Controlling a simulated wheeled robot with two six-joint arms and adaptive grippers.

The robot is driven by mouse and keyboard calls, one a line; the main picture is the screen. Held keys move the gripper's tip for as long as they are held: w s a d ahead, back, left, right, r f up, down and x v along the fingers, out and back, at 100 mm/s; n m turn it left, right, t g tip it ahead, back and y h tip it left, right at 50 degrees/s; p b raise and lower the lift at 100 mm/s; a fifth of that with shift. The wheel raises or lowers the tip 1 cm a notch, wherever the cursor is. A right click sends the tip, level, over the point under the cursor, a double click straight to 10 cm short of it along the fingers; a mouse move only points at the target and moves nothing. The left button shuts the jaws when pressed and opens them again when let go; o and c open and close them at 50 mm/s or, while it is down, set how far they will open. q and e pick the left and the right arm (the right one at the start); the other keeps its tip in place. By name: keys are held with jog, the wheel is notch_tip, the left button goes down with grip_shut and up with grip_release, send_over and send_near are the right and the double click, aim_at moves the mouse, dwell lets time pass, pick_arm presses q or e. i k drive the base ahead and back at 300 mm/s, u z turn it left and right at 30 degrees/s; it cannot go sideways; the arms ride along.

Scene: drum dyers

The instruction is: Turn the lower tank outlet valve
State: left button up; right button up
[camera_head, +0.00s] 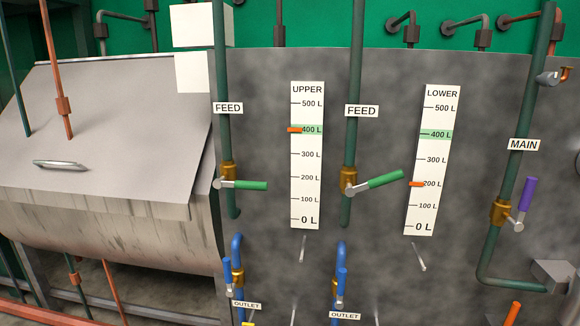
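Two blue outlet pipes with brass valves and blue handles stand low on the grey panel. The right outlet valve's blue handle (341,281) is beneath the right feed pipe, left of the LOWER gauge (433,160); its OUTLET label (345,315) is at the bottom edge. The left outlet valve's blue handle (228,279) is beneath the left feed pipe, left of the UPPER gauge (307,155). Both blue handles look roughly upright, along their pipes. The LOWER gauge's orange marker is near 200 L, the UPPER one near 400 L. Neither gripper is in view.
Green feed levers (250,186) and (386,179) stick out to the right above the outlets. A purple MAIN lever (525,195) points up at right. A grey metal drum casing (110,140) fills the left. Orange pipe ends show at the bottom right.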

aim_at(339, 304)
jog(key=z, duration=0.65)
jog(key=i, duration=0.8)
jog(key=u, duration=0.1)
